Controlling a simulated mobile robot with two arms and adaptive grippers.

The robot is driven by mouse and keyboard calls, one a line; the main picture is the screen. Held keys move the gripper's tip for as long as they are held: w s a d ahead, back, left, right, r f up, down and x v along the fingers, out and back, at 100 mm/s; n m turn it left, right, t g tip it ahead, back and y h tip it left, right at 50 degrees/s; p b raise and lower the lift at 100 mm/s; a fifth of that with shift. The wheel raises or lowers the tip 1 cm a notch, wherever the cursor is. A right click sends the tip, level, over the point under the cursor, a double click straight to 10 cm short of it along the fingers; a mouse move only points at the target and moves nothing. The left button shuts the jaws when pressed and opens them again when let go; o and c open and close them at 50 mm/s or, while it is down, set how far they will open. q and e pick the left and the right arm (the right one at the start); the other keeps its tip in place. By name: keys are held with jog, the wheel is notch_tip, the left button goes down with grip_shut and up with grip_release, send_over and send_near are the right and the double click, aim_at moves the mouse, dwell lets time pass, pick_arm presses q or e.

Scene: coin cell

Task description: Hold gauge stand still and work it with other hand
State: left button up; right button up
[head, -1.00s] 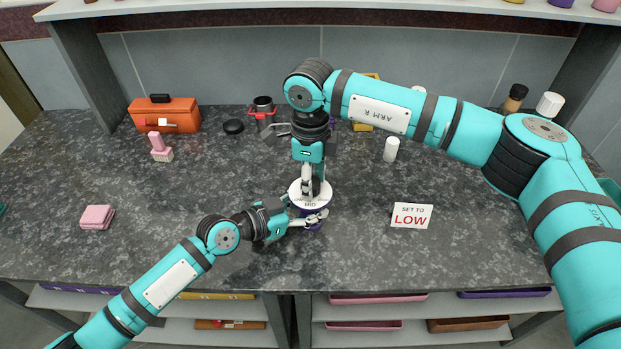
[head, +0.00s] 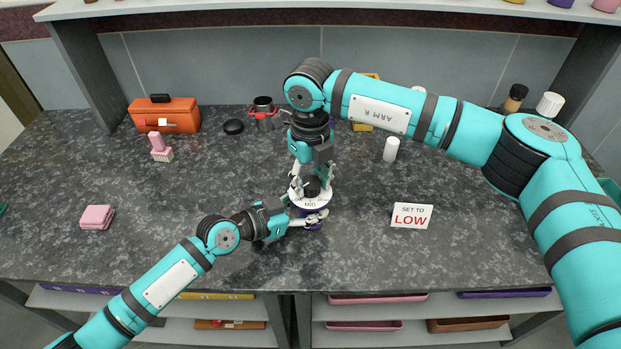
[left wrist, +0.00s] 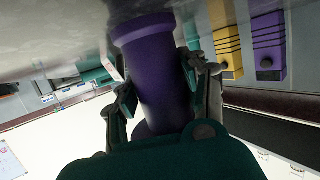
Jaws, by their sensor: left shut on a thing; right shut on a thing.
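The gauge stand has a white round dial (head: 311,206) on top, with MID readable at its front edge, and a dark knob (head: 312,187) in the middle. My right gripper (head: 313,183) comes down from above and is shut on the knob, one finger on each side. My left gripper (head: 312,218) comes from the left, low at the counter, and is shut on the stand's purple body. In the left wrist view, the purple body (left wrist: 158,75) fills the space between the fingers. The knob's pointer is too small to read.
A white cylinder (head: 390,149), a red-and-black pot (head: 263,112), an orange toolbox (head: 164,114), a pink brush (head: 160,147) and pink cloths (head: 97,217) stand apart. The front right counter is clear.

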aim_at(310, 182)
dwell(0.3)
jog(key=o, duration=1.2)
notch_tip(310, 182, up, 12)
jog(key=shift+r, duration=0.1)
pick_arm(q)
jog(key=o, duration=1.4)
jog(key=shift+o, duration=0.2)
